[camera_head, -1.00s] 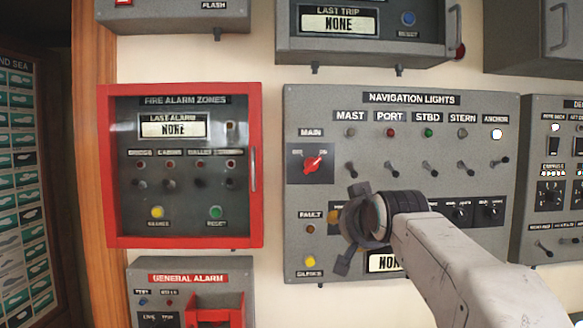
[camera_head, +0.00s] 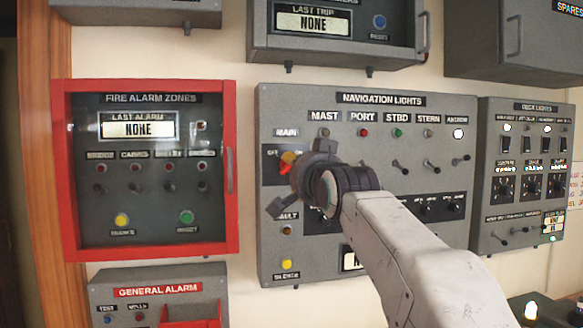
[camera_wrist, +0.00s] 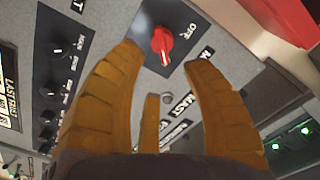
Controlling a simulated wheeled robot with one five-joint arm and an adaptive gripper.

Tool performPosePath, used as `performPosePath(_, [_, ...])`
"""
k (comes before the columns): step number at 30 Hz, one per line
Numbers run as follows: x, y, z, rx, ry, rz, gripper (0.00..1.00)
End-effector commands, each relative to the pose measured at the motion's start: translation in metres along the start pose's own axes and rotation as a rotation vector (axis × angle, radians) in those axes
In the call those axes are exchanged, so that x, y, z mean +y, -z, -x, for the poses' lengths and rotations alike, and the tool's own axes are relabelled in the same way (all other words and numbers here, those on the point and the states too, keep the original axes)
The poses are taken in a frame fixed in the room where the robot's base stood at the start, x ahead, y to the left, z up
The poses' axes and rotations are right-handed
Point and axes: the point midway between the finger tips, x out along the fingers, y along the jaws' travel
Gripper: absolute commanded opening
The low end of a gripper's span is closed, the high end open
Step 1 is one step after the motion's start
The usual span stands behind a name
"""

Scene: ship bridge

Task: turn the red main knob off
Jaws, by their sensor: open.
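The red main knob (camera_head: 287,162) is on the navigation lights panel (camera_head: 376,282), at its upper left below the MAIN label. My gripper (camera_head: 300,180) is in front of it and hides much of it in the head view. In the wrist view the red knob (camera_wrist: 162,42) sits on a dark plate with the OFF label beside it. My gripper (camera_wrist: 176,68) is open there. Its yellow-brown fingers point toward the panel on either side of the knob, with the knob near the gap between the tips. No contact with the knob shows.
The red-framed fire alarm box (camera_head: 236,120) with a handle is just left of the panel. A row of toggle switches (camera_head: 400,167) is to the right of the knob. The deck lights panel (camera_head: 484,112) is farther right, and the general alarm box (camera_head: 100,275) is lower left.

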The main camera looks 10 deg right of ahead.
Motion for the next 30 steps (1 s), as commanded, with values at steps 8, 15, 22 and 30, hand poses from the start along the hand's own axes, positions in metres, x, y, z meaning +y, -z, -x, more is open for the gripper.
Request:
performPosePath(8, [-0.002,0.002,-0.014,-0.001,-0.001,-0.05,0.44])
performPosePath(15, [-0.003,0.003,-0.04,-0.002,-0.001,-0.049,0.44])
performPosePath(22, [-0.002,0.001,-0.061,-0.001,0.0,-0.048,0.44])
performPosePath(30, [-0.001,0.0,-0.073,0.0,0.001,-0.048,0.44])
